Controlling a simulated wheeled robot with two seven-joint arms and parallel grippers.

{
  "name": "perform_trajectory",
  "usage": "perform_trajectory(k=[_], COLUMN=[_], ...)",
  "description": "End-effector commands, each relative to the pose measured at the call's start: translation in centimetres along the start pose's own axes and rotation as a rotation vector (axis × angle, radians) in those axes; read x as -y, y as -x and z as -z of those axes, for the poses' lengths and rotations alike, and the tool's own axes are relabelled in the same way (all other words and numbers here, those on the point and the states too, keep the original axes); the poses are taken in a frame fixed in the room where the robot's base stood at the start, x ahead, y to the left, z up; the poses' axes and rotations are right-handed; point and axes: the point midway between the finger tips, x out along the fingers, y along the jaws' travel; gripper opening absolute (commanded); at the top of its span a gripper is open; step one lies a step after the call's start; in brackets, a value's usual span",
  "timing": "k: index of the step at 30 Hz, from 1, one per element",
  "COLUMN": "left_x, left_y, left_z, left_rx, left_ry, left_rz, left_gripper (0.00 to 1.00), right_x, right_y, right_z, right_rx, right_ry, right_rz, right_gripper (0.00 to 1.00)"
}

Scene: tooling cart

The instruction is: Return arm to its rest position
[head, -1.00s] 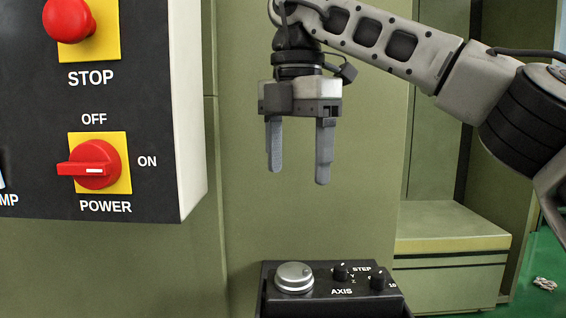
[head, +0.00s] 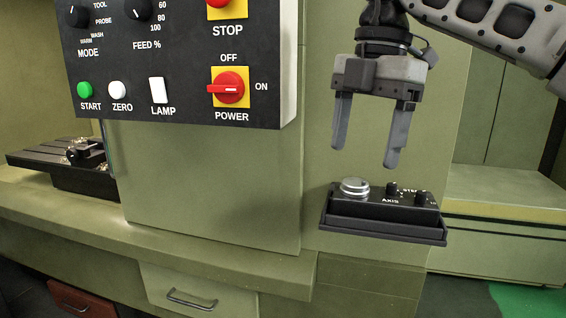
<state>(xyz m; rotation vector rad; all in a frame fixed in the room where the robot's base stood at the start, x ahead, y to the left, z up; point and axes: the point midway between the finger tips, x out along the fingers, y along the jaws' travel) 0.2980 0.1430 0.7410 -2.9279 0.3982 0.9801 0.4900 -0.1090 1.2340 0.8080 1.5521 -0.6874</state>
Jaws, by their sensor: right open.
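My right gripper (head: 370,148) hangs fingers down at the right of the head view. Its two grey fingers are apart with nothing between them. It is above a small black pendant box (head: 385,222) with a silver dial (head: 355,187) and small black AXIS and STEP knobs. A gap shows between the fingertips and the box. My right arm (head: 490,20) reaches in from the upper right. My left gripper is not in view.
A control panel (head: 185,110) with a red POWER switch (head: 229,88), START and ZERO buttons and knobs hangs left of the gripper. A green cabinet (head: 210,190) stands behind. Below are a ledge (head: 200,250) and a drawer (head: 195,290). A dark vise-like fixture (head: 75,155) sits far left.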

Motion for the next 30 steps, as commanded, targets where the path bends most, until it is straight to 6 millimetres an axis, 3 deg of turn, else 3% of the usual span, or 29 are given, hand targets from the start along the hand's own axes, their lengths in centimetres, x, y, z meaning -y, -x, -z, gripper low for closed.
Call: perform_trajectory(k=[8,11,15,18,21,26,30], left_x=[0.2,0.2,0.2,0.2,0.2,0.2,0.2], left_y=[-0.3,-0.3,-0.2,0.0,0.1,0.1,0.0], left_z=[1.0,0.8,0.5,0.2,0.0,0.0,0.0], left_rx=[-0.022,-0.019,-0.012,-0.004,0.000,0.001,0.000], left_ry=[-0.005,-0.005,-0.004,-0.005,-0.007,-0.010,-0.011], left_rz=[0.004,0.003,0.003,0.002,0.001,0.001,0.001], left_gripper=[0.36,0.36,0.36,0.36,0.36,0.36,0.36], right_x=[-3.0,-4.0,-4.8,-5.1,-5.4,-6.2,-6.7], right_y=[-7.4,-10.6,-14.9,-16.4,-16.6,-16.6,-18.2], right_z=[4.9,8.0,13.8,17.9,20.3,20.4,17.0], right_rx=[-0.273,-0.433,-0.759,-1.022,-1.251,-1.511,-1.594], right_ry=[0.241,0.344,0.476,0.508,0.461,0.224,-0.122], right_rz=[-0.043,-0.089,-0.227,-0.389,-0.582,-0.916,-1.181], right_gripper=[0.72,0.72,0.72,0.72,0.72,0.72,0.72])
